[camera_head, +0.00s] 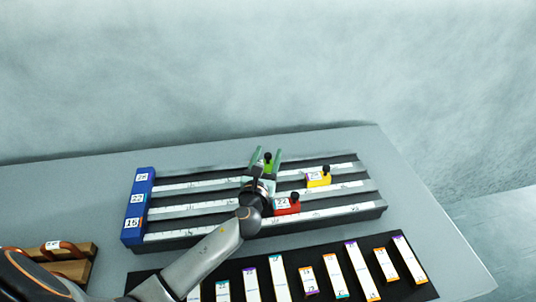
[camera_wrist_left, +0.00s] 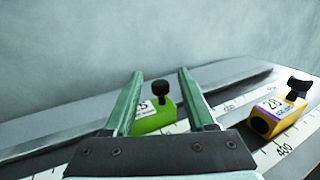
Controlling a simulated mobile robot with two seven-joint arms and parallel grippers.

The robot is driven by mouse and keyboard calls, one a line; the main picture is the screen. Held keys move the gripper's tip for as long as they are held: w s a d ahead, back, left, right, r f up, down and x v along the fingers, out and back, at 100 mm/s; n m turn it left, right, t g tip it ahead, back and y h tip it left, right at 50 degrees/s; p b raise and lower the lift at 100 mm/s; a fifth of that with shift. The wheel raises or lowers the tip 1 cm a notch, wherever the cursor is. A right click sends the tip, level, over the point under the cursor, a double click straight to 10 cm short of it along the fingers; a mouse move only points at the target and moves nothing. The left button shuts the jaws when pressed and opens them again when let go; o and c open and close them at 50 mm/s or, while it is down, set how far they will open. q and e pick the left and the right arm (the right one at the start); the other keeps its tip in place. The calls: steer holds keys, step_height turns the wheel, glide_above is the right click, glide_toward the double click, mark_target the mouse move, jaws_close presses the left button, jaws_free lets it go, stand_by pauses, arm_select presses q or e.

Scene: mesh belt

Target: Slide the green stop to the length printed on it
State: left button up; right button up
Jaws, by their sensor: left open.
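The green stop (camera_head: 268,167) sits on the rearmost rail of the ruled fixture, with a black knob on top. In the left wrist view the green stop (camera_wrist_left: 158,122) carries a white label, partly hidden by a finger; only a final 5 seems readable. My left gripper (camera_head: 267,152) is open, one finger on each side of the green stop. In the left wrist view its green fingers (camera_wrist_left: 161,75) flank the stop and its knob; I cannot tell whether they touch it. My right gripper is not in view.
A yellow stop (camera_head: 318,178) and a red stop (camera_head: 287,205) sit on nearer rails to the right. A blue end block (camera_head: 138,207) with number labels closes the left end. A black mat (camera_head: 235,292) with several labelled strips lies in front. Wooden blocks (camera_head: 72,270) stand front left.

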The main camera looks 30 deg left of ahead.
arm_select(q)
steer(key=shift+w, duration=0.2)
jaws_close()
stand_by(0.4)
stand_by(1.0)
